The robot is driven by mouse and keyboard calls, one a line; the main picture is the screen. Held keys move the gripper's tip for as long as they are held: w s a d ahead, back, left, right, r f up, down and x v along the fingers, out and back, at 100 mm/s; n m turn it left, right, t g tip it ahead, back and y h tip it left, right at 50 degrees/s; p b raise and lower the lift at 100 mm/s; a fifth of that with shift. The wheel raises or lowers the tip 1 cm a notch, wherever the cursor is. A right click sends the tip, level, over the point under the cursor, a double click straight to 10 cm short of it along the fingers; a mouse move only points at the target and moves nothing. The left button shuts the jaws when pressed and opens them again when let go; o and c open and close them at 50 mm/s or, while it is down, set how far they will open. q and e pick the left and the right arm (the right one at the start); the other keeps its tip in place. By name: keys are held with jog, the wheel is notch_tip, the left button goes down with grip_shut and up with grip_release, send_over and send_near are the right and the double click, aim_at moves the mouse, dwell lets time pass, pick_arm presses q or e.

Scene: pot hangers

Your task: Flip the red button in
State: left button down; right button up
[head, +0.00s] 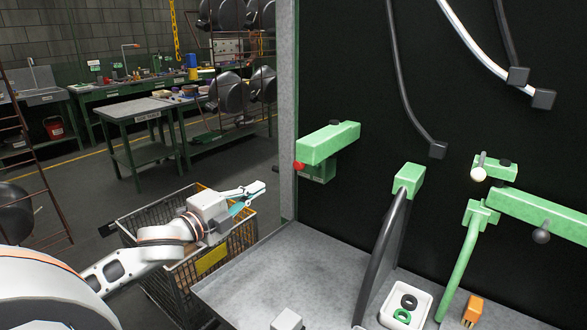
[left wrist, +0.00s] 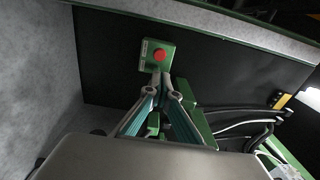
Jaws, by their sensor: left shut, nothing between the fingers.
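The red button (head: 298,165) sticks out at the left end of a small green box (head: 318,172) under a thick green beam, near the left edge of the black panel. In the left wrist view the red button (left wrist: 159,55) is round and faces the camera on its green box (left wrist: 148,68). My left gripper (head: 256,190) is shut and empty, to the left of and lower than the button in the head view. In the left wrist view my left gripper's fingertips (left wrist: 160,80) appear just below the button, with no contact visible. My right gripper is not in view.
The green beam (head: 328,143) juts out above the button. A grey vertical post (head: 288,100) borders the black panel. A wire cart (head: 180,275) stands below my left arm. A grey tabletop (head: 300,265) lies below, with a white tray (head: 425,300) at right.

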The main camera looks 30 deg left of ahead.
pick_arm(q)
jog(key=p, duration=0.1)
send_near(296, 166)
jog(key=w, duration=0.5)
jog(key=shift+w+d+r, duration=0.15)
jog(key=shift+w+d, duration=0.15)
jog(key=shift+d, duration=0.05)
jog(key=shift+w+d, duration=0.1)
jog(key=shift+w, duration=0.55)
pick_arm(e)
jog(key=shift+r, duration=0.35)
pick_arm(q)
jog(key=shift+w+r+p, duration=0.1)
jog(key=shift+w+p, duration=0.4)
jog(key=shift+w, duration=0.35)
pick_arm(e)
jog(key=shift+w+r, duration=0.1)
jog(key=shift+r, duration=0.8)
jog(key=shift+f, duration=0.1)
